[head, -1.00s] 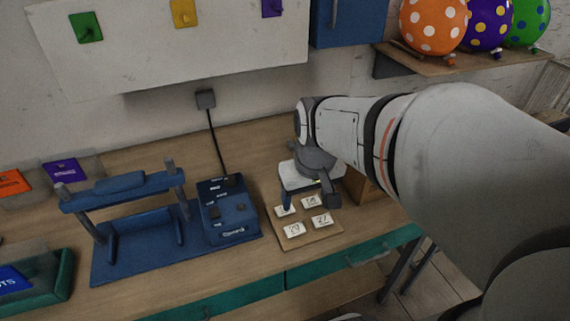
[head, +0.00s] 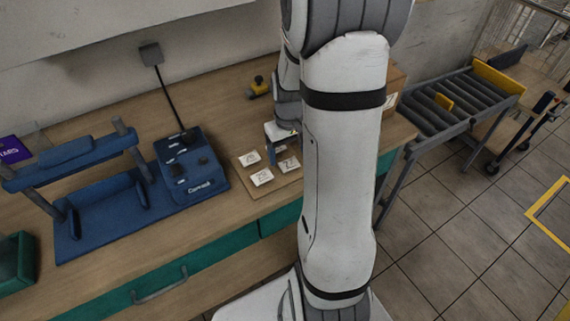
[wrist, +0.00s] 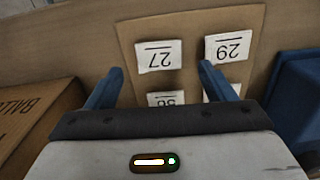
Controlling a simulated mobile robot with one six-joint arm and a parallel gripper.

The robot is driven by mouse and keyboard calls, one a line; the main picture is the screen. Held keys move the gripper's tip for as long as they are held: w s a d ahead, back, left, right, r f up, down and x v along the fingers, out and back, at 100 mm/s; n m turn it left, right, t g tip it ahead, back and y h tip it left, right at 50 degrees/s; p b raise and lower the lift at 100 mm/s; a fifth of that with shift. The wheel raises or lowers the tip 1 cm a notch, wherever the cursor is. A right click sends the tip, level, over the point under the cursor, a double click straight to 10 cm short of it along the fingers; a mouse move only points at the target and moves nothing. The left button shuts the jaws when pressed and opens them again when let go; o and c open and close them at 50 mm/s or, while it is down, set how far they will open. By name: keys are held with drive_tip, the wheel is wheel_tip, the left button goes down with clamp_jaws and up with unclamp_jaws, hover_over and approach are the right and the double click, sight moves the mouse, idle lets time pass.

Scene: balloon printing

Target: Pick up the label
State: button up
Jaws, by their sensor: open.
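Several white number labels lie in two rows on a tan board (head: 284,184) on the workbench. In the wrist view, label 27 (wrist: 158,56) and label 29 (wrist: 229,47) show whole, upside down. Two nearer labels are partly hidden behind my gripper; one label (wrist: 166,98) shows only its top. My gripper (wrist: 161,68) is open and empty above the board. Its blue fingers straddle the column with label 27, and the right finger tip overlaps the edge of label 29. In the head view my gripper (head: 280,131) is partly hidden by my arm, at the board's back edge.
A blue control box (head: 190,165) and a blue press (head: 95,200) stand left of the board. A cardboard box (wrist: 35,115) is close to my gripper's left in the wrist view. A roller conveyor (head: 445,105) stands at the right. A small yellow object (head: 258,88) lies behind the board.

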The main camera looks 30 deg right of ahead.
sight(288, 163)
drive_tip(key=shift+f, duration=1.3)
drive_tip(key=shift+f+b, duration=0.25)
drive_tip(key=shift+b, duration=0.05)
drive_tip(key=shift+c, duration=0.2)
drive_tip(key=c, duration=1)
